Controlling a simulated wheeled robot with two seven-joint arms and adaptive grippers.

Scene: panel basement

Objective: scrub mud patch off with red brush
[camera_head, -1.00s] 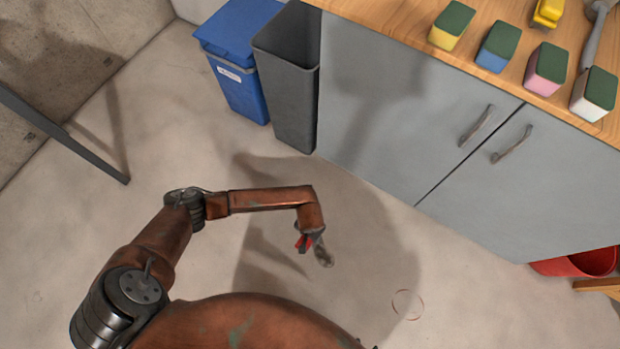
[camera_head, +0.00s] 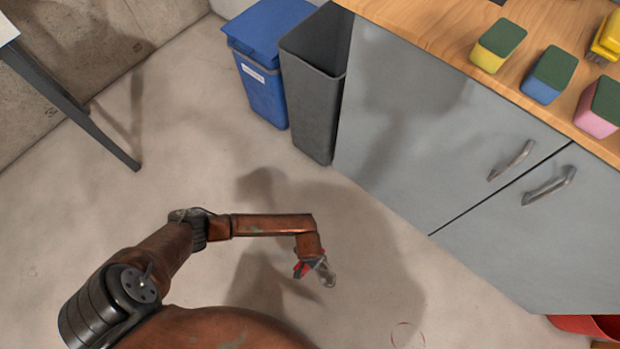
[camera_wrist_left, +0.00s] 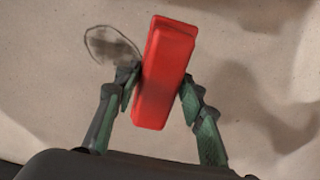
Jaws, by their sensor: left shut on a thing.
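My left gripper (camera_wrist_left: 158,100) is shut on the red brush (camera_wrist_left: 165,72), which stands out as a red block between the two green-grey fingers in the left wrist view. In the head view the left gripper (camera_head: 312,268) hangs over the bare floor, with a bit of the red brush (camera_head: 301,269) showing. A dark, smudgy ring-shaped mark (camera_wrist_left: 112,45), perhaps the mud patch, lies left of the brush in the wrist view, apart from it in the picture. The brush's bristles are hidden. My right gripper is out of view.
A blue bin (camera_head: 262,85) and a grey bin (camera_head: 312,90) stand beside the grey cabinet (camera_head: 440,130). Sponges, including a yellow one (camera_head: 492,58), sit on its wooden top. A thin red ring (camera_head: 408,335) marks the floor. A red tub (camera_head: 580,323) is at lower right.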

